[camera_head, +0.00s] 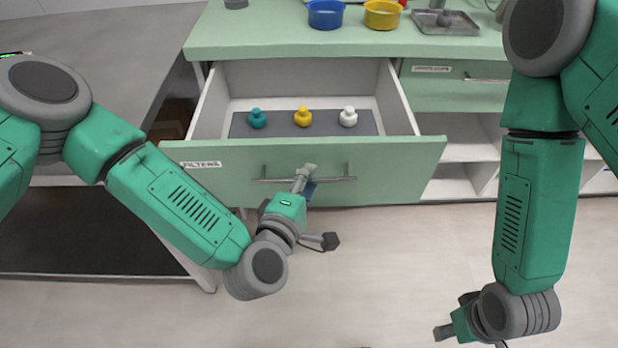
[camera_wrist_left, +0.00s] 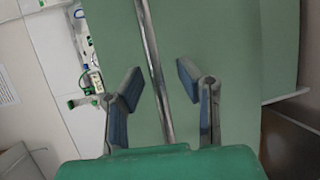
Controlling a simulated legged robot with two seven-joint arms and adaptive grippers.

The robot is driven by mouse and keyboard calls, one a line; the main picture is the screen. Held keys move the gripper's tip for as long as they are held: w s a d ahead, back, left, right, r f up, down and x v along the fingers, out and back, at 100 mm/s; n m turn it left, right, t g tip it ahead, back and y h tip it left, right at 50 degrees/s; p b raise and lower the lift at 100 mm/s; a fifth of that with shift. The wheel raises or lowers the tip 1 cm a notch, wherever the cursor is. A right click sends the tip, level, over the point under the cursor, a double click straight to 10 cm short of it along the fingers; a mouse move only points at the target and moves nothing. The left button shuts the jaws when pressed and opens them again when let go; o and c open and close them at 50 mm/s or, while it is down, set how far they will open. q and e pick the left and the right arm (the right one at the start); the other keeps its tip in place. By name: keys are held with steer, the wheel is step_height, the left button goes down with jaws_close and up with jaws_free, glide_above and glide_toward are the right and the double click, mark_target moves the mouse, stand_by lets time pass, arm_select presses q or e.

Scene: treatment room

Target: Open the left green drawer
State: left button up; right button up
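The left green drawer (camera_head: 399,165), labelled FILTERS, stands pulled well out from the counter, and its inside shows. Its metal bar handle (camera_head: 335,180) runs across the front. My left gripper (camera_head: 306,178) is at the middle of this handle. In the left wrist view my left gripper's two blue-padded fingers (camera_wrist_left: 158,80) are spread apart, with the handle bar (camera_wrist_left: 152,50) between them and gaps on both sides. My right gripper (camera_head: 442,333) hangs low at the bottom right, away from the drawer; its fingers are too small to read.
In the drawer a teal (camera_head: 257,119), a yellow (camera_head: 303,117) and a white (camera_head: 348,117) knobbed item stand on a grey mat (camera_head: 240,125). A blue bowl (camera_head: 325,14), yellow bowl (camera_head: 383,14) and metal tray (camera_head: 445,22) are on the counter. The floor before the drawer is clear.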

arm_select(q)
steer(key=v, duration=1.1)
steer(key=shift+s, duration=0.2)
steer(key=shift+a, duration=0.1)
steer(key=s+a+f+m+g, duration=0.4)
steer(key=f+m, duration=0.1)
steer(key=f, duration=0.2)
steer(key=s+a+f+m+g, duration=0.4)
steer(key=f+m+g, duration=0.1)
steer(key=f+m, duration=0.15)
steer(key=s+a+f+m+g+y, duration=0.1)
steer(key=s+a+f+g+y, duration=0.1)
steer(key=a, duration=0.6)
steer(key=s+a+f+m+g+y, duration=0.2)
steer(key=s+a+g+y, duration=0.1)
steer(key=a, duration=0.6)
steer(key=shift+s+y, duration=0.6)
steer(key=shift+s, duration=0.2)
